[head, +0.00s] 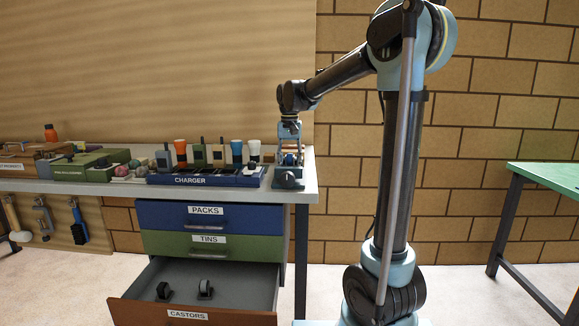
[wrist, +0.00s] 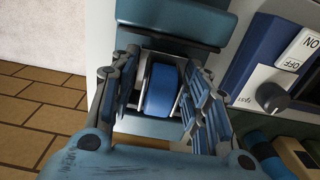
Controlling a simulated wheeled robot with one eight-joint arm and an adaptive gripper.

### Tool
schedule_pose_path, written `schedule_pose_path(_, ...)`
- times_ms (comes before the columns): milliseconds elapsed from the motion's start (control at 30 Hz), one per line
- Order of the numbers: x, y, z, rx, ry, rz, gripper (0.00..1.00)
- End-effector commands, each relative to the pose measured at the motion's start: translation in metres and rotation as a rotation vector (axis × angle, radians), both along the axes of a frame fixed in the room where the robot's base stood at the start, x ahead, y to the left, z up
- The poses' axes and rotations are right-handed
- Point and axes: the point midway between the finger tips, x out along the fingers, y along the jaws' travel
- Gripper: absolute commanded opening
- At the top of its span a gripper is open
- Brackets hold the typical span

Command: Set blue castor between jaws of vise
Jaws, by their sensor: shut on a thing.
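The blue castor (wrist: 161,90) has a blue wheel in a pale metal bracket. My gripper (wrist: 160,98) is shut on it, one finger on each side. In the head view my gripper (head: 290,150) points down over the vise (head: 289,180) at the right end of the bench. The teal vise (wrist: 175,18) also shows in the wrist view, with a dark-edged block just beyond the castor and more teal below it. The castor appears in or just over the gap between the jaws. Whether it touches them or rests on the vise I cannot tell.
A blue charger (head: 190,180) with several radios and cups stands left of the vise. The castors drawer (head: 188,313) is open, with a black castor (head: 163,291) and a grey castor (head: 205,290) inside. A green table (head: 545,178) stands at the right.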

Motion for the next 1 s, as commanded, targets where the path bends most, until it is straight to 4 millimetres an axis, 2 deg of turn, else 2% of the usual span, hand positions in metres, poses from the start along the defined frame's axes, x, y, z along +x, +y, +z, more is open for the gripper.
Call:
schedule_pose_path(100,0.000,0.000,-0.007,0.000,0.000,0.000,0.15)
schedule_pose_path(367,0.000,0.000,-0.008,0.000,0.000,0.000,0.15)
schedule_pose_path(400,0.000,0.000,-0.009,0.000,0.000,0.000,0.45)
schedule_pose_path(500,0.000,0.000,-0.008,0.000,0.000,0.000,0.63)
schedule_pose_path(833,0.000,0.000,-0.007,0.000,0.000,0.001,0.63)
schedule_pose_path(1000,0.000,0.001,0.005,0.000,0.000,0.001,0.63)
